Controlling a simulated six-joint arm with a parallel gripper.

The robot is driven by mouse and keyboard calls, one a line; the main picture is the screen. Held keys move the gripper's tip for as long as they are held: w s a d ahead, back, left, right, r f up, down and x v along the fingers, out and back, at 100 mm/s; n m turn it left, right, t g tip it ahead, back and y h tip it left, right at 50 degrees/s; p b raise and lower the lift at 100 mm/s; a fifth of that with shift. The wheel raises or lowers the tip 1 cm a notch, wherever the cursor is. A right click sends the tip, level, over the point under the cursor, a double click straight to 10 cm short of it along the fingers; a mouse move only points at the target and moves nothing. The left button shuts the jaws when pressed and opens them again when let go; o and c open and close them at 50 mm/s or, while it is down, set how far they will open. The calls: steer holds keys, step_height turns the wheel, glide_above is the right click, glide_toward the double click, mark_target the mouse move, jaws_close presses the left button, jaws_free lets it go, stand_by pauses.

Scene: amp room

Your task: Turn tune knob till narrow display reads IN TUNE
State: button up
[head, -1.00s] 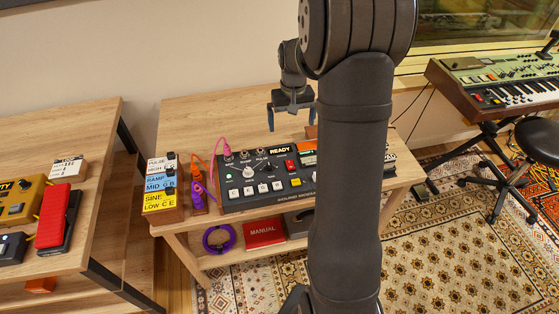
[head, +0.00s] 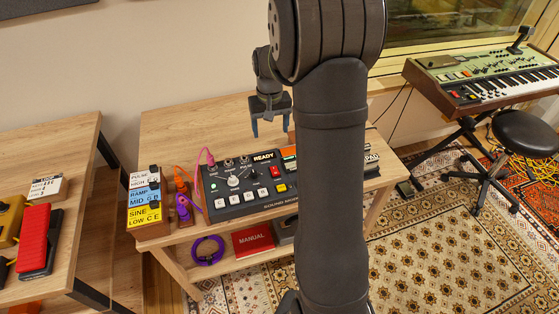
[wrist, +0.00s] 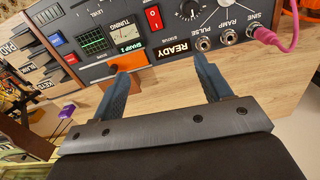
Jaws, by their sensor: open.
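My gripper (head: 270,128) is open and empty, above the table behind the sound module (head: 243,206). In the wrist view my two blue fingers (wrist: 160,80) reach toward the module's back edge, with the panel upside down. A narrow green display (wrist: 126,47) beside the tuning meter (wrist: 124,31) seems to read SHARP 2. A separate status display (wrist: 174,50) reads READY. An orange block (wrist: 134,60) at the panel edge is partly behind the left finger. A dark piece shows on it; I cannot tell whether it is the tune knob. In the head view my arm hides the module's right part.
A pink cable (wrist: 272,37) plugs into the SINE jack. A white-pointer knob (head: 233,181) sits on the module's left. Labelled blocks (head: 145,200) stand left of it. A red manual (head: 253,239) lies on the shelf below.

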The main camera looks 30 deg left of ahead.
mark_target(254, 174)
steer(key=s+r, duration=0.1)
steer(key=s, duration=0.1)
steer(key=s+a+m, duration=0.1)
steer(key=s+a+r+m, duration=0.1)
steer(key=s, duration=0.1)
steer(key=shift+s+r, duration=0.35)
steer(key=c, duration=0.5)
steer(key=shift+m, duration=0.5)
steer(key=f, duration=1.1)
steer(key=s+f, duration=0.1)
steer(key=f, duration=0.5)
steer(key=shift+a+f, duration=0.1)
steer(key=shift+a, duration=0.3)
jaws_close()
